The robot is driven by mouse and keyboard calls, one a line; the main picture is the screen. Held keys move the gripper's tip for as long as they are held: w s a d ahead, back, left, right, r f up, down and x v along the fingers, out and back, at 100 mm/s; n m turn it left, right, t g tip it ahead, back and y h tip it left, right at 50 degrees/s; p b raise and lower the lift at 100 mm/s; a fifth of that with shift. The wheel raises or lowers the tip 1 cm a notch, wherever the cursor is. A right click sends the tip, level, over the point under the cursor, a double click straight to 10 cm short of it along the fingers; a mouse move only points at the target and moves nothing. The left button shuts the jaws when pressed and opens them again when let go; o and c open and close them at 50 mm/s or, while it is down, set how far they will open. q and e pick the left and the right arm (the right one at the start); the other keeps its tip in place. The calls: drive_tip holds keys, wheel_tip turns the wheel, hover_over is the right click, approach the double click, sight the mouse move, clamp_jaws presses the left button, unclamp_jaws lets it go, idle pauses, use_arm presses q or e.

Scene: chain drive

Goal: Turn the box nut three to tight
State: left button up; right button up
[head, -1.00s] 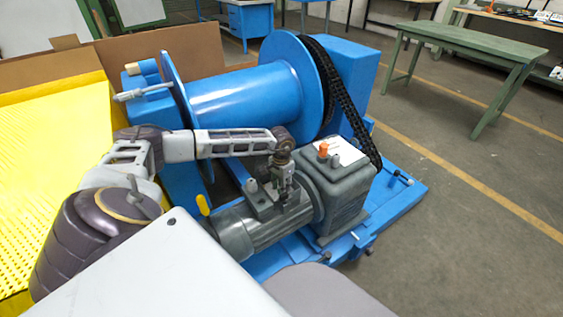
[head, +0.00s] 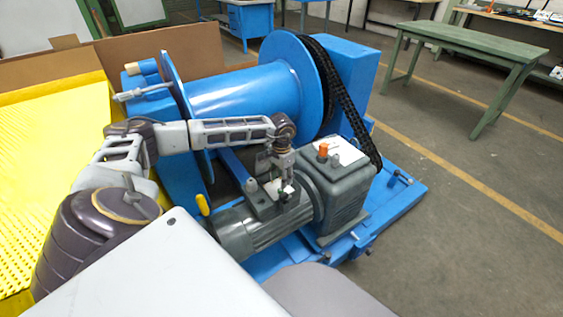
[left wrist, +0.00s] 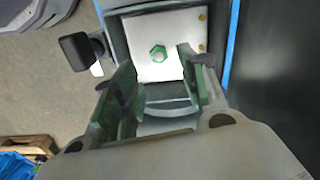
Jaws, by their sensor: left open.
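The box nut (left wrist: 158,53) is a small green hexagon on the white inside plate of the motor's terminal box (left wrist: 191,20). In the left wrist view it lies beyond my left gripper (left wrist: 164,86), whose two fingers stand apart with nothing between them. In the head view the left gripper (head: 281,182) hangs pointing down over the terminal box on top of the grey motor (head: 240,230). The nut is hidden there by the gripper. Whether the fingers touch the box, I cannot tell. The right gripper is not in view.
A grey gearbox (head: 346,188) with an orange cap (head: 323,149) stands right of the gripper. The blue drum (head: 248,92) and black chain (head: 345,100) rise behind. A dark square part (left wrist: 77,50) sits left of the box. Open floor lies to the right.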

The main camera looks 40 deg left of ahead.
use_arm(q)
wheel_tip(320, 180, up, 6)
drive_tip(key=shift+r, duration=0.2)
drive_tip(key=shift+d, duration=0.1)
idle(0.8)
